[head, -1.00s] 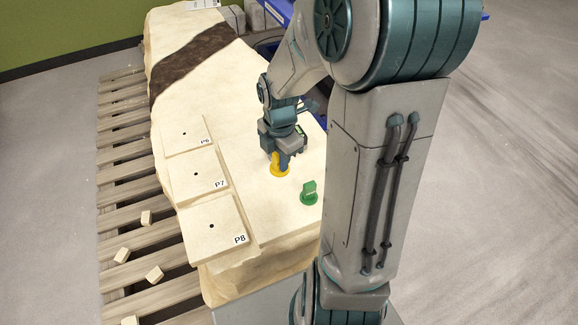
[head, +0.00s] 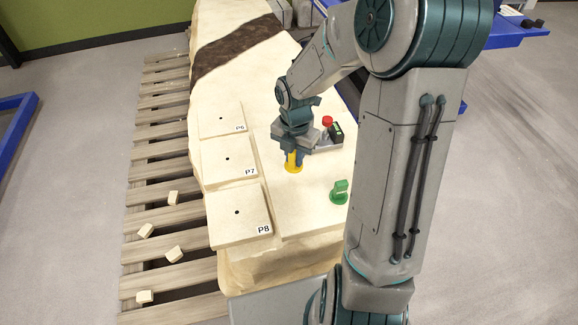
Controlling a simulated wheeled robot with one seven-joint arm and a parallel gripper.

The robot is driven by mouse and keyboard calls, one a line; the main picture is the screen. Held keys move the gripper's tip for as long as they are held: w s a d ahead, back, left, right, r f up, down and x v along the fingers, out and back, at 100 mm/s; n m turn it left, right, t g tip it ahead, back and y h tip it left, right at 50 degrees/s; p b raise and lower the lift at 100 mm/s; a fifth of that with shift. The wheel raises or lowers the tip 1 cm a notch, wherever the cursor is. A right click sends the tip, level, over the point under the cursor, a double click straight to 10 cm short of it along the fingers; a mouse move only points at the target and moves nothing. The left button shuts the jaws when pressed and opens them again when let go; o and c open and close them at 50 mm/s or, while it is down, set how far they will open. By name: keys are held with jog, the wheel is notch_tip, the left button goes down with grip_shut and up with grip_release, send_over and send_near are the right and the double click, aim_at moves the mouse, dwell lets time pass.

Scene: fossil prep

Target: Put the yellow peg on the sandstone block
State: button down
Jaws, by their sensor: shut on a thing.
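The yellow peg (head: 293,162) is upright in my gripper (head: 293,152), which is shut on its upper part. Its round base shows below the fingers, at or just above the top of the pale sandstone block (head: 289,215); I cannot tell whether it touches. The block has a dark band across its far part. The peg is to the right of P7.
A green peg (head: 340,192) stands on the block, right of and nearer than the yellow one. The block rests on a wooden pallet (head: 150,222) with several small stone chips. Blue frames stand at the far left (head: 22,128) and back right (head: 512,38).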

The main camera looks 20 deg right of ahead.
jog(key=shift+w+a+f, duration=0.35)
jog(key=shift+w+f, duration=0.1)
jog(key=shift+w, duration=0.15)
jog(key=shift+w+a+f, duration=0.35)
jog(key=shift+w+f, duration=0.05)
jog(key=shift+w, duration=0.2)
jog(key=shift+f+b, duration=0.6)
jog(key=shift+f, duration=1.35)
jog(key=shift+f, duration=0.1)
jog(key=c, duration=1.3)
grip_release()
